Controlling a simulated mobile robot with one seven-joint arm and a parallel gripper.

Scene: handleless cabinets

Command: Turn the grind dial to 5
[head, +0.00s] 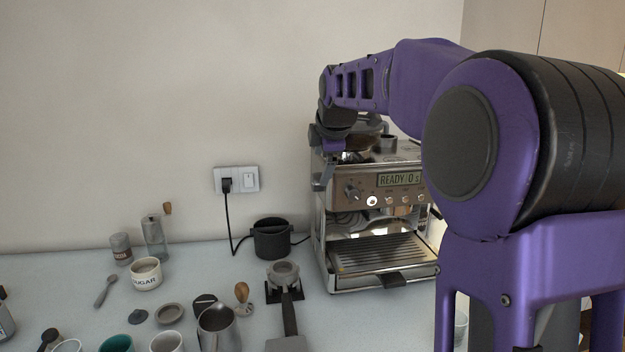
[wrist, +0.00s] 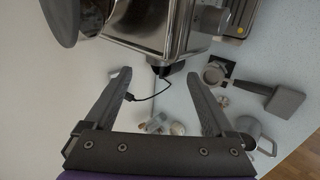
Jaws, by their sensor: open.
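The espresso machine (head: 375,225) stands on the counter against the wall, its lit display reading "READY/0 s". A round dial (head: 353,192) with small marks around it sits left of the display. Its number setting is too small to read. My gripper (head: 320,165) is beside the machine's upper left edge, left of the dial and apart from it. In the wrist view my gripper (wrist: 160,76) is open, with nothing between the fingers. The machine's metal body (wrist: 150,28) lies beyond the fingertips there.
A portafilter (head: 285,285), a metal pitcher (head: 218,328), a sugar bowl (head: 146,274) and several cups crowd the counter's left front. The wall above is bare.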

